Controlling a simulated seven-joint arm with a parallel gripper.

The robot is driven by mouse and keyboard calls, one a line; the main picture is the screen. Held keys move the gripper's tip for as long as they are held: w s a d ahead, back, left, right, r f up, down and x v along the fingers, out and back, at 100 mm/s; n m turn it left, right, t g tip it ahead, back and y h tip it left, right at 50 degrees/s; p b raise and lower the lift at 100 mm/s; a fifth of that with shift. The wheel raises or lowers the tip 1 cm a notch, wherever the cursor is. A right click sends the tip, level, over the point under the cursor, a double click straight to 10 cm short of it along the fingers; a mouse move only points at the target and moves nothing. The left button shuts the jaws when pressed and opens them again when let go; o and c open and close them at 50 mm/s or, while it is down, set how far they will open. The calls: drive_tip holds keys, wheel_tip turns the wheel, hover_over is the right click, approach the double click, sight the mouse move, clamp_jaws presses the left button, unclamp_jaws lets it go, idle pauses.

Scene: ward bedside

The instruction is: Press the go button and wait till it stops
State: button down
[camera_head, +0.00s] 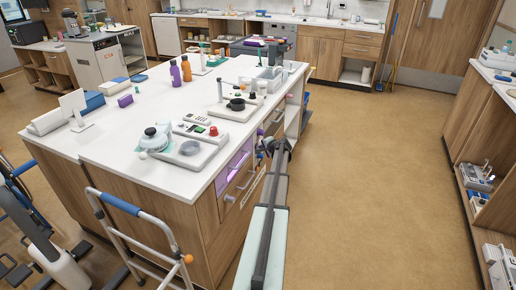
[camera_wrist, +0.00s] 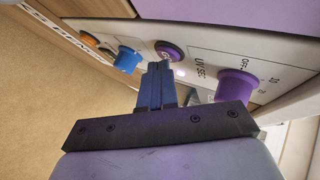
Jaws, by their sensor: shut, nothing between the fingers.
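In the wrist view a pale control panel (camera_wrist: 222,52) runs along the top, seen at a slant. It bears a round purple-red button (camera_wrist: 169,50) in a dark ring, a blue knob (camera_wrist: 127,60), an orange control (camera_wrist: 89,40) and a purple dial (camera_wrist: 237,86) beside the letters "UV SEC". I cannot read which control is marked go. My gripper (camera_wrist: 158,67) is shut and empty. Its blue fingertips are just below the purple-red button; I cannot tell whether they touch it. A small pinkish light (camera_wrist: 181,72) glows right of the tips. In the head view my gripper (camera_head: 270,148) is at the island's right side.
The white-topped island (camera_head: 150,105) carries bottles, a scale-like device with a red knob (camera_head: 213,131) and a pan (camera_head: 236,104). A walker (camera_head: 150,225) stands in front. The floor (camera_head: 365,170) to the right is clear.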

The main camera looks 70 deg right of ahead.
idle(0.5)
drive_tip(key=shift+s, duration=0.8)
drive_tip(key=shift+s, duration=0.1)
drive_tip(key=shift+s, duration=2.4)
